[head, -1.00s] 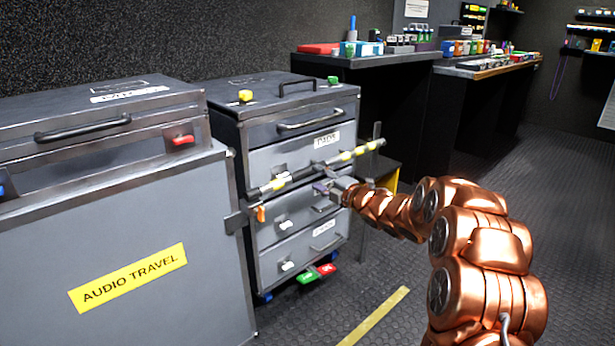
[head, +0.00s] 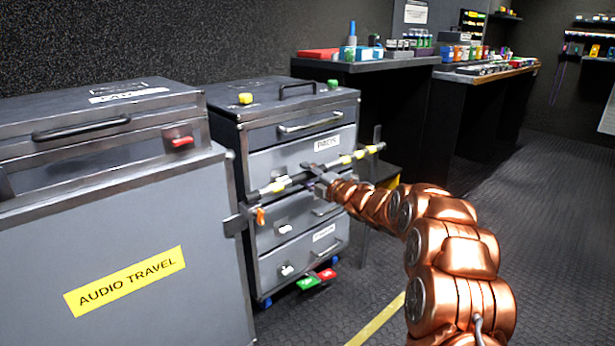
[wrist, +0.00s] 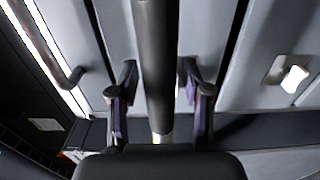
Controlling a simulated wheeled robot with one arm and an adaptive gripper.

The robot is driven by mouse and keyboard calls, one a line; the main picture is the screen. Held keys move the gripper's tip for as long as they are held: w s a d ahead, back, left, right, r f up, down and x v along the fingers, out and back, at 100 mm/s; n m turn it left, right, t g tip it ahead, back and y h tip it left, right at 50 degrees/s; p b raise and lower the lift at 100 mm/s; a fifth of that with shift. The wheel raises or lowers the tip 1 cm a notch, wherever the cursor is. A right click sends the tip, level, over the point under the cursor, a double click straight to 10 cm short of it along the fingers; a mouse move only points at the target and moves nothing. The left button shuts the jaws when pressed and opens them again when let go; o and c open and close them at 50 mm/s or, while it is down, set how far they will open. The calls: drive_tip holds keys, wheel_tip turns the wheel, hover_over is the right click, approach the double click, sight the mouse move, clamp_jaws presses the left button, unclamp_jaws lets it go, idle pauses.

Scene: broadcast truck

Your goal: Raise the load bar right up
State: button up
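The load bar (head: 352,157) is a dark bar with yellow bands, lying across the front of the grey drawer cabinet, its right end looking higher in the head view. An orange piece (head: 259,216) sits near its left end. My gripper (head: 317,181) is at the middle of the bar. In the wrist view the bar (wrist: 155,60) runs between the two fingers of my gripper (wrist: 158,95). The fingers stand apart with a visible gap on each side of the bar. Whether the palm touches the bar is hidden.
The drawer cabinet (head: 300,158) stands behind the bar, with handles and white latches. The AUDIO TRAVEL case (head: 125,230) stands close on the left. Green and red pedals (head: 317,280) stick out low at the cabinet's front. The floor to the right is clear.

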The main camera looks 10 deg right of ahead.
clamp_jaws()
idle(0.3)
